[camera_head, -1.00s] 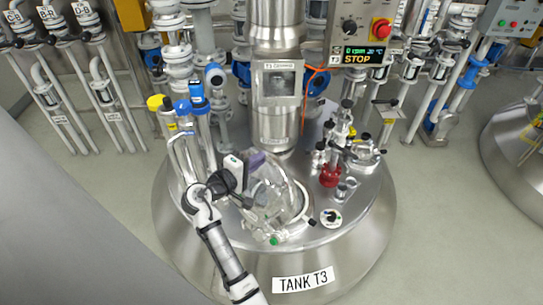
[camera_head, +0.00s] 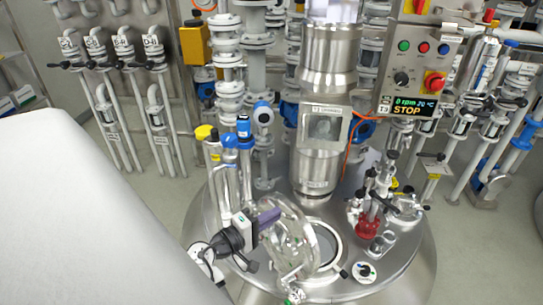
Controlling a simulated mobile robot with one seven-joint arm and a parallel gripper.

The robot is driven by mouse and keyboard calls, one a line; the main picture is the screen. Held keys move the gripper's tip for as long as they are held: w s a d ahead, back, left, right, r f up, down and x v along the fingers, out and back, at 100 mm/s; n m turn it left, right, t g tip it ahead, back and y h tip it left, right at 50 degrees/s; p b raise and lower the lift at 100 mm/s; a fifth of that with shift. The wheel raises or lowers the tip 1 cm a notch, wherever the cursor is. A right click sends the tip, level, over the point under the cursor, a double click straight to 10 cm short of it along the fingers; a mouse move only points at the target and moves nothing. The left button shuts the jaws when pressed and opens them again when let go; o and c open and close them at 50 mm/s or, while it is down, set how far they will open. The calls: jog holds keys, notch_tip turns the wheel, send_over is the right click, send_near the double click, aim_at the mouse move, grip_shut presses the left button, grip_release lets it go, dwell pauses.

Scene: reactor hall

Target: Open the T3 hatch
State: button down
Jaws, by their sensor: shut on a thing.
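The T3 hatch lid (camera_head: 291,240) is a clear glass dome with a metal frame on the tank top. It stands tilted up, on the left side of the round hatch opening (camera_head: 336,241), whose pale rim shows to its right. My gripper (camera_head: 270,216), with a black and white body and purple fingers, is at the upper left of the lid. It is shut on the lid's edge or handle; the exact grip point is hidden. A green knob (camera_head: 294,297) shows at the lid's lower end.
The steel tank top (camera_head: 395,268) carries a central agitator column (camera_head: 323,140), blue-capped pipes (camera_head: 244,130) at left, and fittings with a red part (camera_head: 368,226) at right. A control box (camera_head: 415,65) reading STOP hangs above. A round dial (camera_head: 364,271) sits right of the opening.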

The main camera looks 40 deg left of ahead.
jog(key=c, duration=1.5)
grip_release()
jog(key=shift+w+d+f, duration=0.15)
jog(key=shift+d+f, duration=0.2)
jog(key=shift+f, duration=0.1)
jog(key=shift+c, duration=0.2)
jog(key=shift+o, duration=0.3)
jog(key=shift+a+r, duration=0.1)
jog(key=shift+r, duration=0.05)
jog(key=shift+a+r, duration=0.1)
jog(key=shift+s, duration=0.2)
jog(key=s+a+b, duration=0.2)
jog(key=s, duration=1.1)
jog(key=shift+s+r, duration=0.25)
